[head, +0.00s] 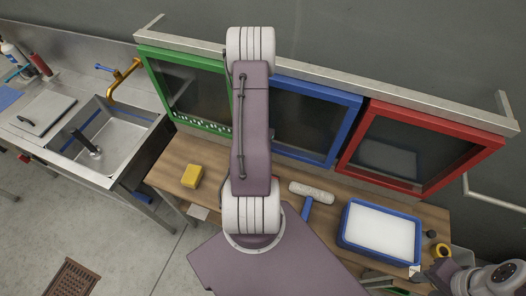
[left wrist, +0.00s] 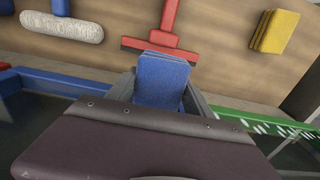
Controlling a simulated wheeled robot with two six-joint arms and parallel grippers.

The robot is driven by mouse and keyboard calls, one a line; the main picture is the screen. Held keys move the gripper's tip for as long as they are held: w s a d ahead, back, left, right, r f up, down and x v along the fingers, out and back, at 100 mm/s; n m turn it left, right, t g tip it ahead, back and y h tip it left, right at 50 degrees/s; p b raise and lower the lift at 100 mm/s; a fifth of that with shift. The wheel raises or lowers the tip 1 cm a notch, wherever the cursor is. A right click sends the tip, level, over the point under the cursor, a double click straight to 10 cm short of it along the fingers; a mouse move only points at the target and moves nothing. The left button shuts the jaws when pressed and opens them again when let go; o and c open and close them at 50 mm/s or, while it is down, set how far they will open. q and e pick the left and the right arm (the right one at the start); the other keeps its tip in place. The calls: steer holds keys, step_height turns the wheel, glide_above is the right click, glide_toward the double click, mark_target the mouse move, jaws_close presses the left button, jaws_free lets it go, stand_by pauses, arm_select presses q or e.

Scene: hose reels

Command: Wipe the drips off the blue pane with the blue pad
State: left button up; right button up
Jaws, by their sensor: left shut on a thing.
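The blue-framed pane (head: 302,118) stands between the green and red ones in the head view. My arm covers its left part, and I make out no drips on the dark glass that shows. In the left wrist view its blue frame (left wrist: 62,84) runs along the left. The blue pad (left wrist: 160,78) is in my left gripper (left wrist: 158,95), which is shut on it, over the bench edge near the panes. My arm hides this gripper and the pad in the head view. My right arm (head: 490,280) is at the lower right corner; its jaws are not clear.
White drips line the green frame (head: 200,122). The red-framed pane (head: 415,147) is at right. The wooden bench (head: 270,190) holds a yellow sponge (head: 192,176), a roller (head: 311,192) and a blue tray (head: 345,240). A red squeegee (left wrist: 165,38) lies beyond the pad. A sink (head: 115,140) is at left.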

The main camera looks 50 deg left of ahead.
arm_select(q)
steer(key=s+a, duration=0.2)
steer(key=a, duration=0.1)
steer(key=shift+a, duration=0.1)
stand_by(0.3)
steer(key=s+d, duration=0.4)
steer(key=s, duration=0.1)
steer(key=shift+s, duration=0.4)
